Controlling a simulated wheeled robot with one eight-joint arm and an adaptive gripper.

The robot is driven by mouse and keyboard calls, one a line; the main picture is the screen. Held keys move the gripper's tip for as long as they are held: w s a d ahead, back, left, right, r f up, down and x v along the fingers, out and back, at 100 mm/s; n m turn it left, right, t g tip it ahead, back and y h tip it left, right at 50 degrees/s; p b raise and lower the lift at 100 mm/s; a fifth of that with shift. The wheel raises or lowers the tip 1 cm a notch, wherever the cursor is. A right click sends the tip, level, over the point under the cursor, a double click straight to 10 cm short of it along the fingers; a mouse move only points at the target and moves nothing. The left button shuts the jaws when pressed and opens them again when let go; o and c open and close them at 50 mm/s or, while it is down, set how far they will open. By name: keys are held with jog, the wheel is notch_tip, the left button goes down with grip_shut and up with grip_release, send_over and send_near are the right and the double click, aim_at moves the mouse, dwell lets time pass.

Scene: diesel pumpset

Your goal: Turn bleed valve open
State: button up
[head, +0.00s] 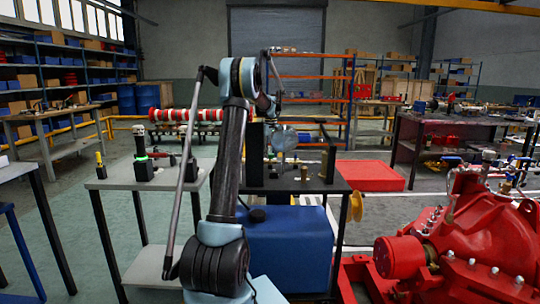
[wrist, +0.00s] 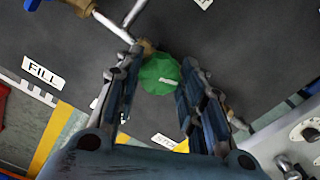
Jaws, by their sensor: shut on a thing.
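The bleed valve knob is a green, faceted knob (wrist: 160,74) with a white mark on its top, seen from above in the wrist view. My gripper (wrist: 161,82) has one finger on each side of it and is shut on it. A brass fitting shows just behind the knob. In the head view my gripper (head: 284,138) is small, over the dark bench (head: 300,184), and its fingertips and the green knob cannot be made out there.
A FILL label (wrist: 42,71) and a brass-and-steel pipe (wrist: 110,24) lie left of the knob. A white gauge panel (wrist: 300,140) is at lower right. A blue tank (head: 288,245) stands under the bench; a red pump (head: 475,225) stands to the right.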

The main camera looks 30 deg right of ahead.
aim_at(270, 154)
jog(key=shift+s+n, duration=0.1)
jog(key=shift+n, duration=0.7)
jog(key=shift+o, duration=0.2)
jog(key=o, duration=1)
jog(key=shift+o, duration=0.2)
notch_tip(270, 154, up, 12)
